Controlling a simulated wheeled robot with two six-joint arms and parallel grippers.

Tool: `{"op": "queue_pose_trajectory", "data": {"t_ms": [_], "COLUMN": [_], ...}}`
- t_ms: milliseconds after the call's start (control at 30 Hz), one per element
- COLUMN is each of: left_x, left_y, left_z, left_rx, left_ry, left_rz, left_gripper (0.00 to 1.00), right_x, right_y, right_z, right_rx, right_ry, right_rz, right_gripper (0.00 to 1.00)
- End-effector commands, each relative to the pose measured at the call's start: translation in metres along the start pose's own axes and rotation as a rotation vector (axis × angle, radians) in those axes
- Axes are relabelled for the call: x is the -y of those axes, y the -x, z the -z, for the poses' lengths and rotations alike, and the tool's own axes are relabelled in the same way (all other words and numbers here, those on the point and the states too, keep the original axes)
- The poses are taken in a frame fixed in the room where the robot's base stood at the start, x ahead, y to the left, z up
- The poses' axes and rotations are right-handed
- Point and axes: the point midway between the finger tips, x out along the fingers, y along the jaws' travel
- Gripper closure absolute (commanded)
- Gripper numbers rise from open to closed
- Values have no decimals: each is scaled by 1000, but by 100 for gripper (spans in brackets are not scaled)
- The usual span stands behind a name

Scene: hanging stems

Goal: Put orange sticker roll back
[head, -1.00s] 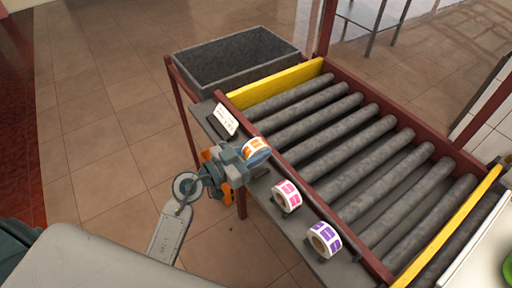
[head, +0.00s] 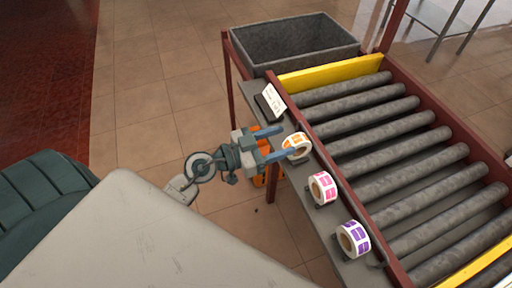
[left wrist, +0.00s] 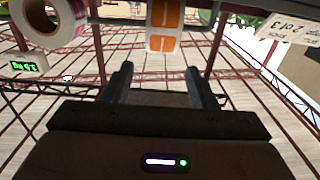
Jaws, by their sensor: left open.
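The orange sticker roll (head: 297,145) is white with orange labels and sits on the narrow grey shelf beside the roller conveyor, in line with the other rolls. My left gripper (head: 288,141) is open, its two blue-grey fingers pointing at the roll from the left. In the left wrist view the orange roll (left wrist: 165,25) shows at the top, beyond the open fingertips (left wrist: 160,68), with a gap between. In the head view the fingertips overlap the roll's near side. The roll's support is partly hidden. My right gripper is not in view.
A pink roll (head: 322,187) and a purple roll (head: 353,239) sit further along the shelf (head: 335,215). A white card (head: 274,100) stands behind the orange roll. A grey bin (head: 295,45) is at the back. The roller conveyor (head: 400,140) lies to the right.

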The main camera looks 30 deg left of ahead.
Motion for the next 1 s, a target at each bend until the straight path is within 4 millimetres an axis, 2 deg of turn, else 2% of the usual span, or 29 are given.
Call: {"op": "queue_pose_trajectory", "data": {"t_ms": [200, 400, 600, 900, 1000], "left_x": [0, 0, 0, 0, 6], "left_y": [31, 50, 59, 61, 60], "left_z": [-1, -2, 0, 0, -7], "left_rx": [5, 2, 0, -1, 2], "left_ry": [-2, -3, 0, 0, 4], "left_rz": [-2, -3, -1, 1, 16], "left_gripper": [48, 48, 48, 48, 48], "right_x": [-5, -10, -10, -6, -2], "right_y": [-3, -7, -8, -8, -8], "right_z": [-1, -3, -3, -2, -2], "right_rx": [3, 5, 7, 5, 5], "right_ry": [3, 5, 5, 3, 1], "right_rz": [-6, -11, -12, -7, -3], "right_gripper": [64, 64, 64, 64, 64]}}
